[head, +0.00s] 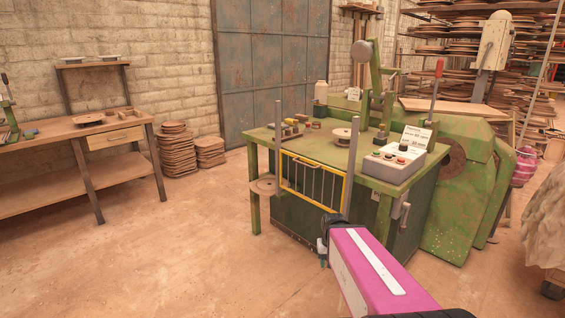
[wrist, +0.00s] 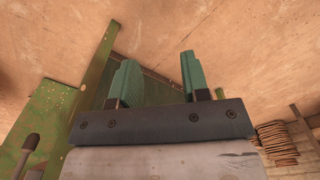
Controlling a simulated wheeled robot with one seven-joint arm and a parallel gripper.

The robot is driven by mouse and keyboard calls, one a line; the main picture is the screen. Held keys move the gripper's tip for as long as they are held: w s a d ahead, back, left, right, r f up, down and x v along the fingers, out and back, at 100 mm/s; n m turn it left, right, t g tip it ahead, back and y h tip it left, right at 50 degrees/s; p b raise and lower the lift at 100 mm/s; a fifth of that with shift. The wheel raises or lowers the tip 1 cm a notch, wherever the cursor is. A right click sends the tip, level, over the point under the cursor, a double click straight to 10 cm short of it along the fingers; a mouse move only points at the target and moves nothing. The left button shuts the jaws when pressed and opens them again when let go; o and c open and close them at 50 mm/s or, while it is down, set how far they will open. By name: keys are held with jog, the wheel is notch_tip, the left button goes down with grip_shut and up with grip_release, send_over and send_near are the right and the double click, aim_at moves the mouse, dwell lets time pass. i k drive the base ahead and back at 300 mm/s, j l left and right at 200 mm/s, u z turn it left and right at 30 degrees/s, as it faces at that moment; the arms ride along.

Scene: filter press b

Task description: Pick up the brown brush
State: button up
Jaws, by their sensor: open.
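I cannot pick out the brown brush for certain. Several small brown and yellowish items (head: 291,130) lie on the back left of the green machine table (head: 262,136), too small to tell apart. My gripper (wrist: 157,76) is open, its two green fingers apart with nothing between them. In the head view my gripper (head: 323,255) is low in front of the green table, below its top and apart from those items. In the wrist view the fingers point towards the floor and the green machine frame, and no brush shows.
A yellow-framed guard (head: 345,195) and upright metal posts stand at the table's front edge. A grey control box (head: 392,166) sits on the right. A wooden workbench (head: 40,149) stands at the left, with stacked round boards (head: 174,150) beside it. The floor at front left is clear.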

aim_at(302, 118)
jog(key=i+j, duration=0.2)
jog(key=i, duration=0.3)
jog(key=i+j+z, duration=0.1)
jog(key=i, duration=0.4)
jog(key=i+j, duration=0.1)
jog(key=j, duration=1.45)
jog(key=j+z, duration=0.25)
jog(key=j, duration=0.95)
jog(key=j+z, duration=0.25)
jog(key=j, duration=1)
